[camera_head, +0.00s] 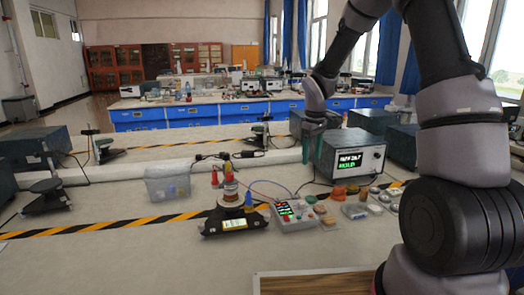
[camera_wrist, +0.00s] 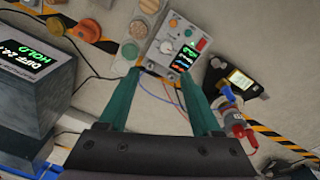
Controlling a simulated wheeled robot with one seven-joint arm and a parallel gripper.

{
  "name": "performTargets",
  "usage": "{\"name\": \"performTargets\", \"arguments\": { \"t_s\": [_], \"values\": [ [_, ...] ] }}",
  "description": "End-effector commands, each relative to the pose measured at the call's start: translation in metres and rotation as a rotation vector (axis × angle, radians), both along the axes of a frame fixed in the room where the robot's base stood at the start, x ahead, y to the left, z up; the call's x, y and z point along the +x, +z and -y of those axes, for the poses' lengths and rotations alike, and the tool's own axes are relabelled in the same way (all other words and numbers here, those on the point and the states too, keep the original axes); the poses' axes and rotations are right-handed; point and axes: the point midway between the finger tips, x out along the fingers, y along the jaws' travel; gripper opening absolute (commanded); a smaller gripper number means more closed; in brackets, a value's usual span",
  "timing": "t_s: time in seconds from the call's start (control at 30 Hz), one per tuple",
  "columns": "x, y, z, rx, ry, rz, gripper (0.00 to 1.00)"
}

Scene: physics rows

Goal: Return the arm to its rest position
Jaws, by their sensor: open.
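My gripper (camera_head: 314,145) is raised over the lab bench (camera_head: 110,250), just left of the grey meter box (camera_head: 352,154) in the head view. In the wrist view my gripper (camera_wrist: 160,76) shows two green fingers spread apart with nothing between them. Beyond the fingertips lies the small grey control box (camera_wrist: 176,44) with a lit screen and knob. My arm bends up and over from the right side of the head view.
The meter box (camera_wrist: 38,82) is close on the wrist view's left. Wires run across the bench. The front left is clear.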

Motion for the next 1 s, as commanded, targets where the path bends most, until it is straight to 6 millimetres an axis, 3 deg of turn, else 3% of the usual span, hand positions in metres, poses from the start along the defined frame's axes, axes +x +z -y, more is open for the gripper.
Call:
{"name": "performTargets", "arguments": {
  "t_s": [0.03,0.2,0.5,0.8,1.0],
  "values": [
    [-0.007,0.025,0.005,0.002,-0.044,0.031,0.66],
    [-0.038,0.088,0.018,0.030,-0.199,0.105,0.66],
    [-0.108,0.175,0.034,0.129,-0.469,0.230,0.66],
    [-0.190,0.231,0.042,0.298,-0.719,0.338,0.66],
    [-0.239,0.248,0.043,0.427,-0.851,0.384,0.66]
  ]
}}
